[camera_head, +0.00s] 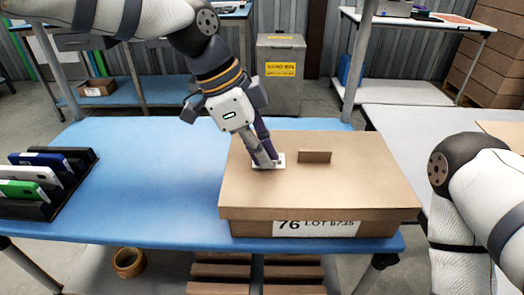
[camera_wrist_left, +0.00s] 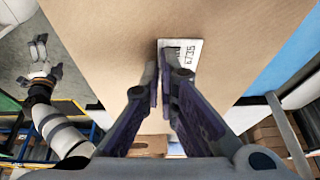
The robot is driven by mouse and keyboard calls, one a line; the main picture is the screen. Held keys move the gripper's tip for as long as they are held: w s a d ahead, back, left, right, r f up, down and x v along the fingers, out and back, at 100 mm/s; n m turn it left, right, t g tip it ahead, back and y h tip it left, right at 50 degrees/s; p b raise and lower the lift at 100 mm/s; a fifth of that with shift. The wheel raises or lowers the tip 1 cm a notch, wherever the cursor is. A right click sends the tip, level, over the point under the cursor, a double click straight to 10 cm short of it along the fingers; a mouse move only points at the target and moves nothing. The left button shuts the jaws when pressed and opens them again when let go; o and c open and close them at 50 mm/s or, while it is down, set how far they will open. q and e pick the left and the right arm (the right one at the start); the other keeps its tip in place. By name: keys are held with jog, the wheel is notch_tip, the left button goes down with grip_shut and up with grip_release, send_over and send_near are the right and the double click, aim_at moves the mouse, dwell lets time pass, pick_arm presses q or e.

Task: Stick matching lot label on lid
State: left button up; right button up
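A brown carton with a lid (camera_head: 340,186) stands on the blue table. Its front carries a white label reading "76 LOT 6735" (camera_head: 318,227). A small white label (camera_head: 280,160) lies flat on the lid's left part; in the left wrist view this label (camera_wrist_left: 190,45) shows "6735", partly covered by a finger. My left gripper (camera_head: 266,164) points down at it, fingertips at or just above it. In the left wrist view, a narrow gap separates the fingers of this gripper (camera_wrist_left: 165,80). My right gripper (camera_wrist_left: 38,48) appears small in that view, away from the carton; its finger gap is unclear.
A black rack (camera_head: 62,200) with blue, white and green items is at the table's left. Bare blue table (camera_head: 150,180) lies between. A grey bin (camera_head: 280,85) stands behind.

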pick_arm(q)
jog(key=o, duration=0.6)
jog(key=shift+f, duration=0.1)
jog(key=v, duration=0.6)
jog(key=d+v, duration=0.1)
jog(key=v, duration=0.4)
jog(key=d+r+p+v, duration=0.1)
jog(key=v, duration=0.5)
jog(key=shift+w+r, duration=0.1)
jog(key=shift+r, duration=0.2)
pick_arm(e)
jog(key=shift+w+r+t, duration=0.3)
jog(key=shift+w+r, duration=0.3)
jog(key=shift+w, duration=0.1)
